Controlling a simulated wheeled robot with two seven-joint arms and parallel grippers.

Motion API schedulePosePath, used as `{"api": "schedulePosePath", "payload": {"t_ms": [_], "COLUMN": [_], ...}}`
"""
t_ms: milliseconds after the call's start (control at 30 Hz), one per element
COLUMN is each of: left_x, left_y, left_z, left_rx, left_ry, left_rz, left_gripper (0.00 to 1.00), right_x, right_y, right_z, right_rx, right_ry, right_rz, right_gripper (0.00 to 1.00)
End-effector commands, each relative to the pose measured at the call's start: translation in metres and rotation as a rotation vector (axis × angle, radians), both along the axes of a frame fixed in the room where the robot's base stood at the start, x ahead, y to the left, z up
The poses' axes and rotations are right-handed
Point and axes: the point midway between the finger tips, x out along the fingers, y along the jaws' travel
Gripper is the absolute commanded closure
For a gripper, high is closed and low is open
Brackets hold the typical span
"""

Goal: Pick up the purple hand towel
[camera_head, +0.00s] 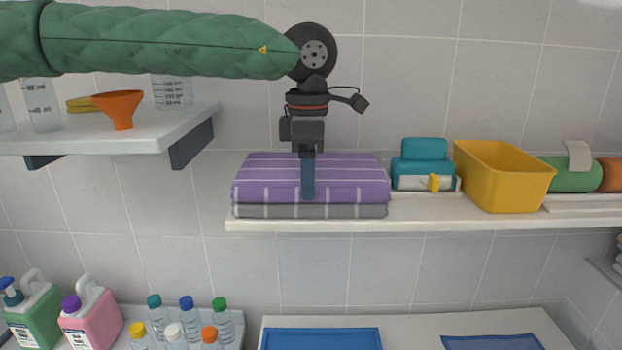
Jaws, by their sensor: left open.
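The purple hand towel (350,180) is folded, with pale stripes, and lies on top of a folded grey towel (360,211) on the wall shelf. My left gripper (308,192) comes down from my green-sleeved arm and is seen edge-on, so only one finger shows clearly. It is open. Its finger overlaps the front middle of the purple towel in the picture; I cannot tell whether it touches. The far side of the towel behind the finger is hidden. My right gripper is not in view.
Right of the towels on the shelf (420,222) are a teal pouch (424,165), a yellow bin (500,180) and a green roll (570,174). A higher shelf (160,129) at left holds an orange funnel (120,106). Bottles and a blue tray (322,339) are below.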

Motion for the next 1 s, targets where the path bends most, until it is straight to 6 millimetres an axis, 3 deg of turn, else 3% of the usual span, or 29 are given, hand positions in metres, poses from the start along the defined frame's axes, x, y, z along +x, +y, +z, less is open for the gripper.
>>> {"api": "schedulePosePath", "payload": {"t_ms": [267,500,567,833,1000], "left_x": [0.000,0.000,0.000,0.000,0.000], "left_y": [0.000,0.000,0.000,0.000,0.000], "left_z": [-0.002,-0.002,-0.002,0.002,0.024], "left_rx": [0.001,0.000,0.000,-0.001,-0.002], "left_ry": [0.000,0.000,0.000,0.000,0.000], "left_rz": [0.000,0.000,0.000,0.001,0.001], "left_gripper": [0.42,0.89,0.98,0.99,0.99], "right_x": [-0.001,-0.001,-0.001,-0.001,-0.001], "right_y": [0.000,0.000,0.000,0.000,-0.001], "right_z": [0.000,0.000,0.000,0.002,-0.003], "right_rx": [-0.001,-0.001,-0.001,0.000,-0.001], "right_ry": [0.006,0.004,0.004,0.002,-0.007], "right_rz": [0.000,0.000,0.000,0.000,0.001], "right_gripper": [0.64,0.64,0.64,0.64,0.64]}}
